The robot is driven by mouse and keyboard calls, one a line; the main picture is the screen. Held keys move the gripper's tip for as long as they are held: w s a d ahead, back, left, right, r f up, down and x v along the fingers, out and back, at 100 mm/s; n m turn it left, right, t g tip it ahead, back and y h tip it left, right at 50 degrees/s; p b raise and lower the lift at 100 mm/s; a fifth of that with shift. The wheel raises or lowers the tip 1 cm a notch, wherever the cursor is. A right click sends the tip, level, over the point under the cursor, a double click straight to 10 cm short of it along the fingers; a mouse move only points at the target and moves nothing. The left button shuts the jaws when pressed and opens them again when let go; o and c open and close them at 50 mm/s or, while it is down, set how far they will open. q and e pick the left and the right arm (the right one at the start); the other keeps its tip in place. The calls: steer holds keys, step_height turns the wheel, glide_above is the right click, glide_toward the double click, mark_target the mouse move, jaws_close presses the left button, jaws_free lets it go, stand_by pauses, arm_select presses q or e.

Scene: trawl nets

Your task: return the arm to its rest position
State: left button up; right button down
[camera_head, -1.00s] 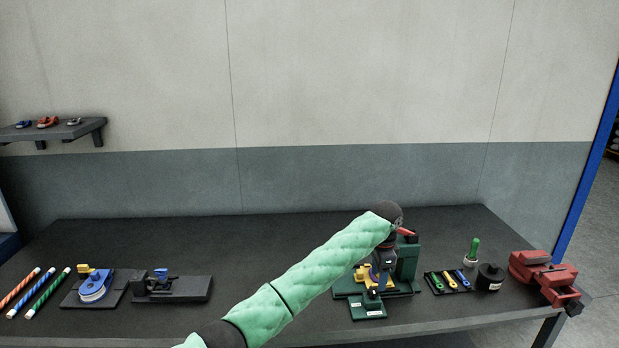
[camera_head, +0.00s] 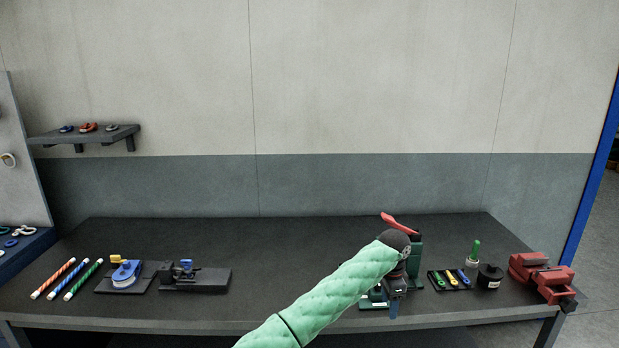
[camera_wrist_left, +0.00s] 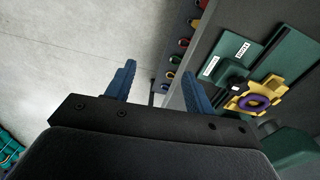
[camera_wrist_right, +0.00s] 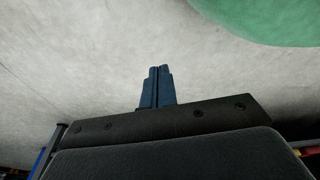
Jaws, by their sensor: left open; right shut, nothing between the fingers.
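My left arm, in a green quilted sleeve (camera_head: 345,288), reaches in from the bottom of the head view. Its gripper (camera_head: 394,308) points down in front of the green press, near the table's front edge. In the left wrist view the left gripper (camera_wrist_left: 157,85) is open and empty, its blue fingers apart over the floor and the table edge. In the right wrist view the right gripper (camera_wrist_right: 158,72) is shut with nothing between its fingers, with grey floor behind it. The right gripper is out of the head view.
The green press with a red lever (camera_head: 397,222) is partly hidden behind my left arm; its yellow fixture (camera_wrist_left: 262,93) holds a purple ring. A tool tray (camera_head: 450,281), black cylinder (camera_head: 489,277) and red vise (camera_head: 541,274) stand right. The table's middle (camera_head: 285,255) is clear.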

arm_select(q)
steer(key=s+a+f+n+h+b, duration=0.1)
steer(key=s+a+f+n, duration=0.35)
steer(key=f, duration=1.05)
steer(key=s+a+f+n+t+h, duration=0.15)
steer(key=s+a+f, duration=0.6)
steer(key=f, duration=0.75)
steer(key=s+a+f+n+b, duration=0.1)
steer(key=s+a+f+n, duration=0.35)
steer(key=f, duration=1.05)
steer(key=s+a+f+n+y, duration=0.1)
steer(key=s+a+f, duration=0.6)
steer(key=s, duration=0.5)
steer(key=s+a+f+n+b, duration=0.1)
steer(key=s+a+f, duration=0.6)
steer(key=s+a, duration=0.3)
steer(key=s+a+f+n+y+b, duration=0.1)
steer(key=s+a+f, duration=0.6)
steer(key=s, duration=0.8)
steer(key=shift+a+f+n+y, duration=0.35)
steer(key=shift+a+n, duration=0.2)
steer(key=shift+a, duration=0.4)
arm_select(e)
steer(key=w+a+r, duration=0.3)
steer(key=w+r, duration=0.1)
steer(key=r, duration=0.3)
arm_select(q)
steer(key=shift+t, duration=0.25)
